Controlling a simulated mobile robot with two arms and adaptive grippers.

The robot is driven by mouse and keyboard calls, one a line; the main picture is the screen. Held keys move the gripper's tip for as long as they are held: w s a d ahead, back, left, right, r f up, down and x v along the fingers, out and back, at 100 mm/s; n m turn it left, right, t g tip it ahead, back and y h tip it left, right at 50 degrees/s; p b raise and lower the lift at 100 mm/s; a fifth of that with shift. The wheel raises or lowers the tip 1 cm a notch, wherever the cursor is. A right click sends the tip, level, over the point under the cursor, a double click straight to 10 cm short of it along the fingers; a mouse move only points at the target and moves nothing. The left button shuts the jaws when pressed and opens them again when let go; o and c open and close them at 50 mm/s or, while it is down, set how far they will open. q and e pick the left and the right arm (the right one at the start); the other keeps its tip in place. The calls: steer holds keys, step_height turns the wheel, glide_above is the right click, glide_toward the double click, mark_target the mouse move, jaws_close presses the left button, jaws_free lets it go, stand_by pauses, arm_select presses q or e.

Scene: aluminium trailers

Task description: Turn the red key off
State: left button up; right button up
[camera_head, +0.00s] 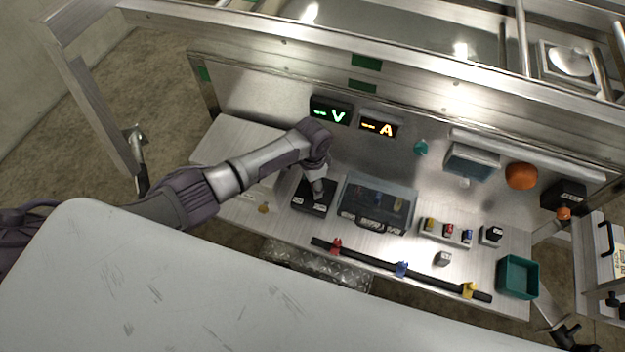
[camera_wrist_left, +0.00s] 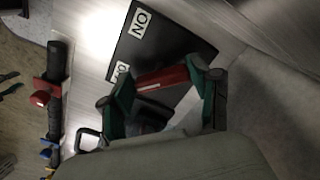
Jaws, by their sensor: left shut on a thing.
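In the left wrist view the red key (camera_wrist_left: 163,77) is a red bar over a black switch box (camera_wrist_left: 148,45) with a white label reading "ON" and a second, partly hidden label. My left gripper (camera_wrist_left: 160,92) has its green fingertips at the two ends of the red bar and is shut on it. In the head view the same switch box (camera_head: 313,205) sits on the panel's shelf. My left gripper (camera_head: 318,188) reaches down onto it and hides the key. My right gripper does not show.
A clear-lidded box (camera_head: 378,203) stands just right of the switch box. A black rail (camera_head: 375,260) with red, blue and yellow clips runs in front. Displays (camera_head: 331,110) are on the upright panel behind. A teal bin (camera_head: 517,277) stands at the right, and a large pale surface (camera_head: 190,290) fills the foreground.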

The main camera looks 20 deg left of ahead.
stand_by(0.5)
arm_select(q)
steer(key=o, duration=1.1)
steer(key=shift+o, duration=0.2)
steer(key=shift+r, duration=0.1)
step_height(320, 180, up, 12)
